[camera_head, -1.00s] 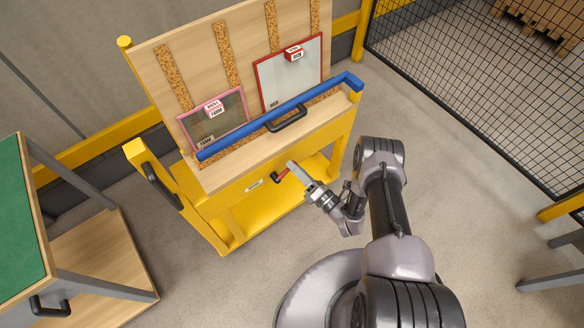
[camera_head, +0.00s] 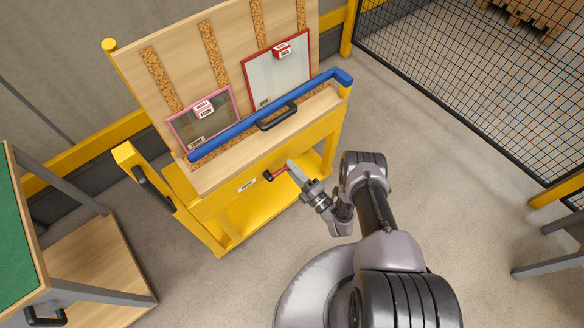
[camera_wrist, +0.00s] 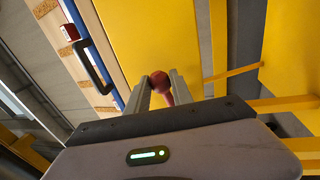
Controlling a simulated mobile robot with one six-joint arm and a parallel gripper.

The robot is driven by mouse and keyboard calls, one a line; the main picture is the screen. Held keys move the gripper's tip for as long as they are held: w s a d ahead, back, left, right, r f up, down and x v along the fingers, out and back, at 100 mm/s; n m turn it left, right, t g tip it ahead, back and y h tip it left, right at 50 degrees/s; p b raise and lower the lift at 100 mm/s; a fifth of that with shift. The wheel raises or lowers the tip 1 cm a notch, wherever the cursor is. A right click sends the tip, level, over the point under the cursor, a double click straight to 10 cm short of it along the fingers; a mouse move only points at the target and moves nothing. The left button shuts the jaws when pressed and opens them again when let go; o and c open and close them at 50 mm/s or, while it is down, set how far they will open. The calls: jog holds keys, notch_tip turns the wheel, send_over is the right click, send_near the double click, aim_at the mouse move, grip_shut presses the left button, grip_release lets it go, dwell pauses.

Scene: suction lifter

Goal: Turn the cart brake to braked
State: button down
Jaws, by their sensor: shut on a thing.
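The yellow cart (camera_head: 217,207) stands ahead of me with its wooden back board. Its brake lever (camera_head: 279,173) is a short red handle on a dark pivot, on the front yellow beam by a small white label (camera_head: 247,185). The lever points to the right and slightly up in the head view. My gripper (camera_head: 291,165) is at the lever's outer end. In the wrist view my two fingers (camera_wrist: 160,81) are shut on the round red end of the lever (camera_wrist: 159,77). The label's text is too small to read.
A blue bar (camera_head: 240,124) with a black handle (camera_head: 277,117) crosses the cart above the lever. A pink-framed pane (camera_head: 232,113) and a red-framed pane (camera_head: 278,80) lean on the board. A green-topped table (camera_head: 14,235) is left. Floor to the right is clear before a mesh fence (camera_head: 470,105).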

dwell(0.3)
jog(key=c, duration=1.1)
grip_release()
jog(key=b+v, duration=0.2)
jog(key=v, duration=1.5)
jog(key=shift+s+d+f, duration=0.1)
jog(key=shift+s, duration=0.1)
